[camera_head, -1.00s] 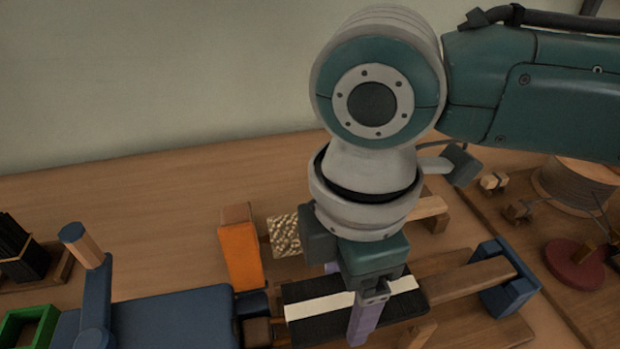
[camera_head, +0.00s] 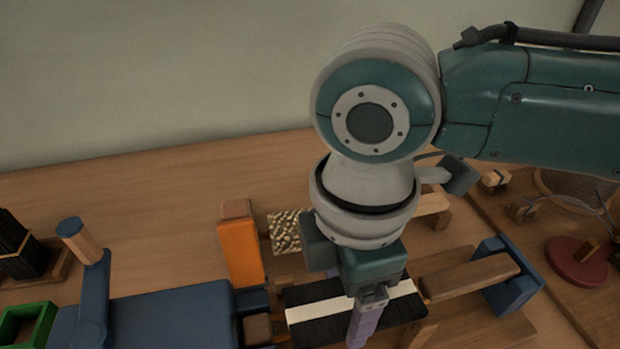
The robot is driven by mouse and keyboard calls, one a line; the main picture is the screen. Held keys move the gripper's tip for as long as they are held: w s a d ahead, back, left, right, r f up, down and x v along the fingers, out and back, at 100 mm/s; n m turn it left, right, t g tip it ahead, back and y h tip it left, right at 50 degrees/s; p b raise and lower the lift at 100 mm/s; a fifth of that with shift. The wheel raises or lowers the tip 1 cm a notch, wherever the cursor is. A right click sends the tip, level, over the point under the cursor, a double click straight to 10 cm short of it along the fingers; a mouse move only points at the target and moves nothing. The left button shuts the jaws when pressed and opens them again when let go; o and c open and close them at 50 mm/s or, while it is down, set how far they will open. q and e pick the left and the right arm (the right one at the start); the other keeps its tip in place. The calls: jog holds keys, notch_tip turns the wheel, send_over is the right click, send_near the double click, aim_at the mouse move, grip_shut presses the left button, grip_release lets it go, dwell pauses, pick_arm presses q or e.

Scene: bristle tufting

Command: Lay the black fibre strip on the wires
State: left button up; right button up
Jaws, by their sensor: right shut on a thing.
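The black fibre strip (camera_head: 320,328), with a pale stripe along its middle, lies level under my right gripper (camera_head: 362,318), low over the bench. My right gripper points down and is shut on the strip. My left gripper is not in view.
A blue machine body (camera_head: 175,318) with a wood-tipped lever (camera_head: 82,240) stands at the left. An orange block (camera_head: 240,252) and a gold textured block (camera_head: 285,232) are behind the strip. A wooden bar with a blue end bracket (camera_head: 508,278) is at the right. A green tray (camera_head: 28,325) sits front left.

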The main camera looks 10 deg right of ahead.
jog(key=shift+f, duration=0.25)
dwell(0.4)
jog(key=o, duration=1.2)
notch_tip(320, 180, up, 10)
jog(key=shift+p, duration=0.95)
